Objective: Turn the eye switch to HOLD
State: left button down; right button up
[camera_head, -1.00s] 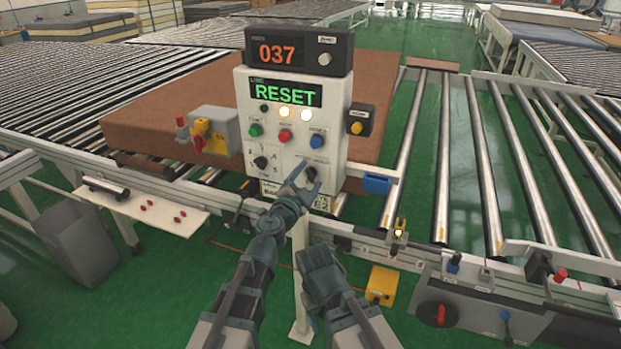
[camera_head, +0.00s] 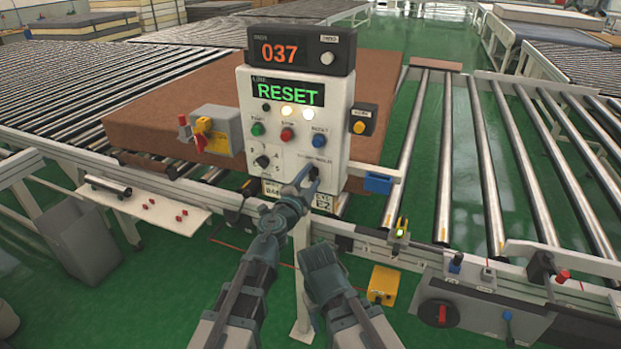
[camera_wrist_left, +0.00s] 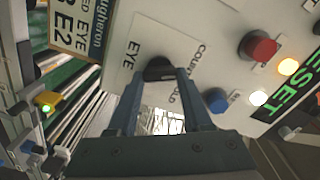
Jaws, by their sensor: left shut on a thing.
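The white control panel (camera_head: 340,110) stands in front of me, its display reading RESET. The eye switch, a dark knob (camera_wrist_left: 158,68), sits low on its right side; a plate beside it reads EYE, with COUN and OLD partly showing past a finger. My left gripper (camera_head: 311,174) is at this knob; in the left wrist view its fingers (camera_wrist_left: 160,82) are shut on it, one on each side. I cannot read which way the knob points. My right arm's end (camera_head: 318,258) is low in front of the panel; its fingers cannot be made out.
Green, red and blue buttons and another black selector (camera_head: 262,161) are close by on the panel. A grey box with a red and yellow switch (camera_head: 210,138) is to the left. A brown mattress (camera_head: 150,110) lies behind on the rollers. A yellow box (camera_head: 382,284) is below right.

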pick_arm(q)
jog(key=m, duration=0.6)
jog(key=shift+f, duration=0.2)
jog(key=m, duration=0.6)
jog(key=shift+s+f+m+b, duration=0.1)
jog(key=shift+f+m+b, duration=0.05)
jog(key=shift+m+b, duration=0.15)
dwell(0.3)
jog(key=shift+c, duration=1.6)
grip_release()
